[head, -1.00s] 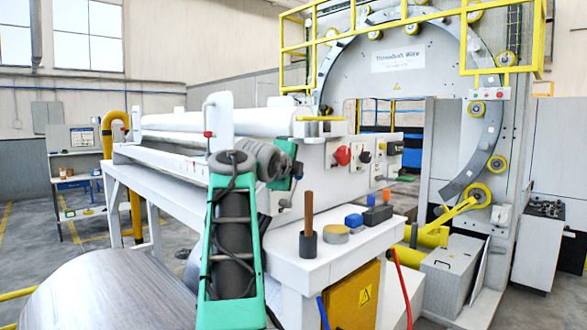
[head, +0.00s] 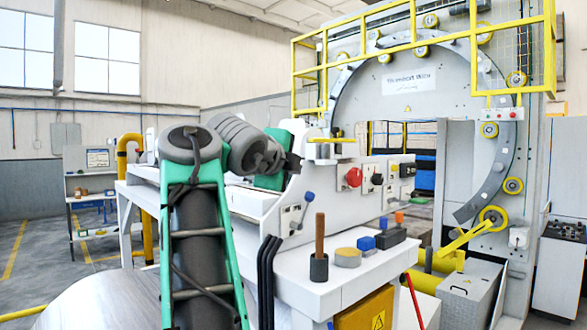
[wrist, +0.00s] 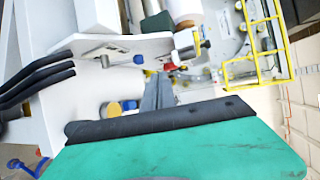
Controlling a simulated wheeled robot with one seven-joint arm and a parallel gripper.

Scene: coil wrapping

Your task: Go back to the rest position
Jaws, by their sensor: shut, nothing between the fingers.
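My gripper (wrist: 158,90) is shut and empty in the wrist view, with its grey fingers held together beyond the green palm. In the head view my green and grey arm rises at the left centre and bends right. Its end is by the machine's side plate; the fingertips cannot be made out there. The coil wrapping machine (head: 470,130) has a large grey ring on the right. A white side table (head: 310,292) stands in front of its control panel (head: 385,180).
The table carries a brown-handled tool (head: 320,232) in a dark cup (head: 318,268), a yellow-topped round item (head: 347,257), a blue block (head: 366,243) and a black block (head: 391,238). Yellow railings (head: 552,50) border the ring. Floor shows at the left.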

